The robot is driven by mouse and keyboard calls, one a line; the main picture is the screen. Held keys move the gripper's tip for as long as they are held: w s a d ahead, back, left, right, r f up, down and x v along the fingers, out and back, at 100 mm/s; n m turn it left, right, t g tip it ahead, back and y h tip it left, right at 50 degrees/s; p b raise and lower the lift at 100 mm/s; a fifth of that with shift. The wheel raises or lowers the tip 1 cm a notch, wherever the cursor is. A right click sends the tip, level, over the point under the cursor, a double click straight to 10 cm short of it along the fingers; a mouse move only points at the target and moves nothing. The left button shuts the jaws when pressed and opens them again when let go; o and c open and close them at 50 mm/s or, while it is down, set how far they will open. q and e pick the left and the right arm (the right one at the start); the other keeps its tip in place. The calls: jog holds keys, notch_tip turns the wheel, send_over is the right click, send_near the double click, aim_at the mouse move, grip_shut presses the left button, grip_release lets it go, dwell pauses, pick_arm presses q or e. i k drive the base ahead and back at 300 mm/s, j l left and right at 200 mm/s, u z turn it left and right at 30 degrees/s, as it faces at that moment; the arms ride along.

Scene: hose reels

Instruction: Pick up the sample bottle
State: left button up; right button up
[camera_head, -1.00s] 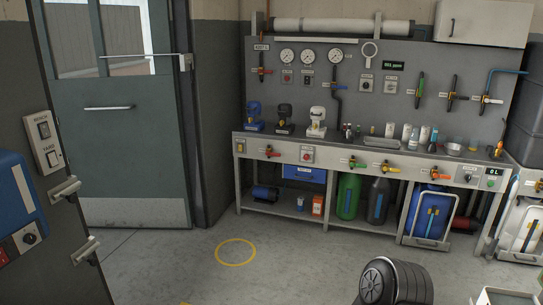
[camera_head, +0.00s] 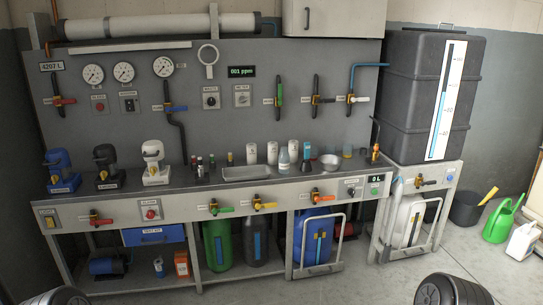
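Several small bottles stand on the back bench, and I cannot tell for sure which is the sample bottle. A clear bottle with a pale label (camera_head: 284,163) stands right of the shallow metal tray, in front of white canisters. A blue bottle (camera_head: 307,152) stands to its right. Small dark bottles (camera_head: 198,165) stand left of the tray, with a yellowish one (camera_head: 230,159) behind it. Neither gripper is in view. Dark rounded parts at the bottom left and bottom right edges look like my arms.
The bench (camera_head: 130,211) carries valve handles along its front. The tray (camera_head: 246,174), a metal bowl (camera_head: 330,162) and three pump-like devices stand on top. A large dark tank (camera_head: 408,95) is at the right. A green watering can (camera_head: 501,222) stands on the floor there.

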aim_at(284, 156)
jog(key=i+z, duration=0.2)
jog(key=i, duration=0.55)
jog(key=i+u, duration=0.75)
jog(key=i+l+u, duration=0.25)
jog(key=i+u, duration=0.15)
